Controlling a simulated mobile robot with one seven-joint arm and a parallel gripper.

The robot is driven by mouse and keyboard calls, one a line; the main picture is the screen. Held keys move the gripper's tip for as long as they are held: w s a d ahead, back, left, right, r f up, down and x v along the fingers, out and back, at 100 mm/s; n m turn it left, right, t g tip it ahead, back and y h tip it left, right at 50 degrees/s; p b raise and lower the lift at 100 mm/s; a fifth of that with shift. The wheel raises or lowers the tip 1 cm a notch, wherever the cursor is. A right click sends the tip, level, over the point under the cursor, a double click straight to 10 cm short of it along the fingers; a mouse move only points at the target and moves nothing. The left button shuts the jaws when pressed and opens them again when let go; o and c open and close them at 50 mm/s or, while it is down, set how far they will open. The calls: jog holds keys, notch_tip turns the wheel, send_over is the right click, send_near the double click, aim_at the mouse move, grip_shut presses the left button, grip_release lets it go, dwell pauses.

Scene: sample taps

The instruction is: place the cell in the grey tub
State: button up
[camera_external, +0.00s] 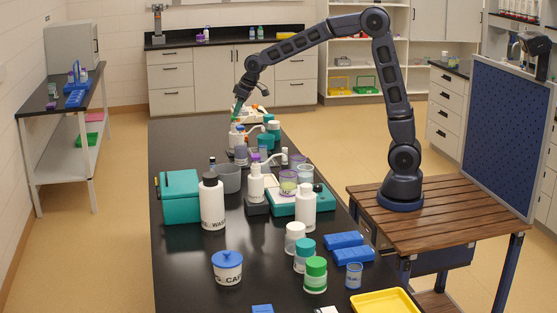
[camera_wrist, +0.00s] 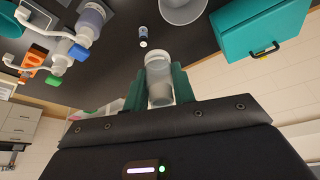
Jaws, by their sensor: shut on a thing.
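My gripper (camera_external: 237,112) is over the far end of the black bench. In the wrist view its teal fingers (camera_wrist: 160,92) are shut on a clear, pale-topped cylinder (camera_wrist: 158,68). This may be the cell; no label on it is readable. The grey tub (camera_external: 231,180) stands on the bench beside the teal box, nearer the external camera than my gripper. Its edge also shows at the top of the wrist view (camera_wrist: 183,12). A small dark vial with a white end (camera_wrist: 143,36) is near the tub.
Pump bottles (camera_wrist: 78,36) and an orange item (camera_wrist: 33,62) are near my gripper. Several jars and a yellow tray (camera_external: 385,301) occupy the near bench.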

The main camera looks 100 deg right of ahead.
jog(key=w+a+r+n, duration=0.2)
jog(key=w+a, duration=0.1)
jog(key=a, duration=0.5)
notch_tip(320, 180, down, 20)
jog(key=shift+w+r+y, duration=0.15)
jog(key=shift+w+y, duration=0.05)
jog(key=shift+y, duration=0.1)
jog(key=shift+f, duration=0.6)
jog(key=o, duration=1)
